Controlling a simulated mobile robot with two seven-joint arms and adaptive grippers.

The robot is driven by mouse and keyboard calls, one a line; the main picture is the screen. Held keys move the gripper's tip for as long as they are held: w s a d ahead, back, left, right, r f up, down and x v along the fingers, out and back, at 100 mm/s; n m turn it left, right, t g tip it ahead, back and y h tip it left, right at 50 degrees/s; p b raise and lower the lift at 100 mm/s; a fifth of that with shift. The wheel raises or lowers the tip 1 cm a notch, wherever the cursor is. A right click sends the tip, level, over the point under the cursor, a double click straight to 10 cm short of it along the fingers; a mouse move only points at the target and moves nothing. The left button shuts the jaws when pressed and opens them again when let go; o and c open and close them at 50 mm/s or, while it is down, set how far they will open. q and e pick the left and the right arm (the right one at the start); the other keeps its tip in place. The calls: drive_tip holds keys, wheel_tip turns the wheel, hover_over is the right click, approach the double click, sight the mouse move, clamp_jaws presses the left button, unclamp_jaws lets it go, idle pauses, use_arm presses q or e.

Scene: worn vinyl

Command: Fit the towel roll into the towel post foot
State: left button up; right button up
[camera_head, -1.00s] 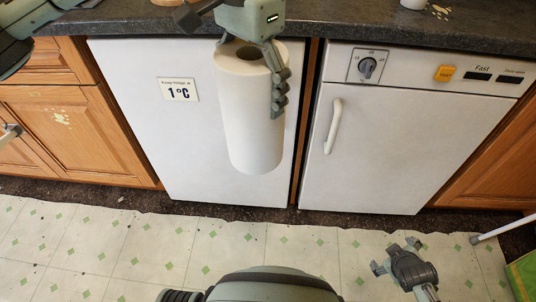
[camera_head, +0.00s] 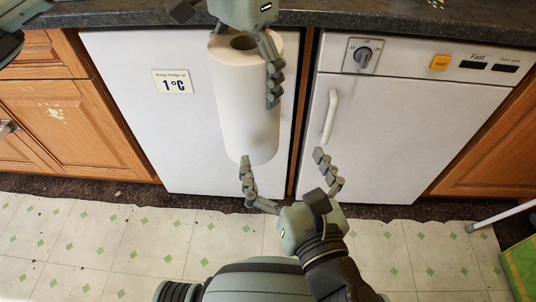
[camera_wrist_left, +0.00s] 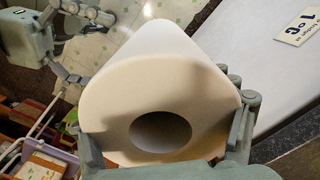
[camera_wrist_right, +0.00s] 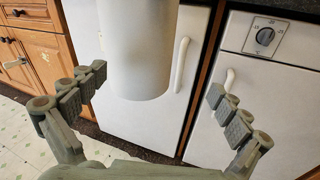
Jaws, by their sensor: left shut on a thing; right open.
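The towel roll (camera_head: 246,110) is white and hangs upright in front of the white fridge. My left gripper (camera_head: 242,68) is shut on its upper end from above; in the left wrist view the roll (camera_wrist_left: 160,95) shows its round core hole between the fingers. My right gripper (camera_head: 288,168) is open just below and right of the roll's lower end, its fingers pointing up. In the right wrist view the roll's lower end (camera_wrist_right: 136,60) is beyond and between the open fingers, apart from them. I cannot see the towel post foot.
A dark countertop (camera_head: 350,18) runs above the fridge (camera_head: 165,130) and the white appliance (camera_head: 400,140). Wooden cabinets (camera_head: 75,120) stand at the left. A green box (camera_head: 522,265) and a white bar (camera_head: 505,214) are at the lower right. The tiled floor (camera_head: 110,240) is largely clear.

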sight(245, 106)
drive_tip(key=s+a+r+n+y, duration=0.1)
drive_tip(key=s+a+r+n, duration=0.1)
drive_tip(key=s+r, duration=0.15)
drive_tip(key=x, duration=0.4)
drive_tip(key=r+x, duration=0.1)
drive_tip(key=x, duration=0.7)
drive_tip(key=shift+w+a+r, duration=0.1)
drive_tip(key=shift+a+r, duration=0.05)
drive_tip(key=shift+r, duration=0.1)
drive_tip(key=shift+a, duration=0.1)
drive_tip(key=c, duration=1.2)
use_arm(q)
drive_tip(key=o, duration=1.2)
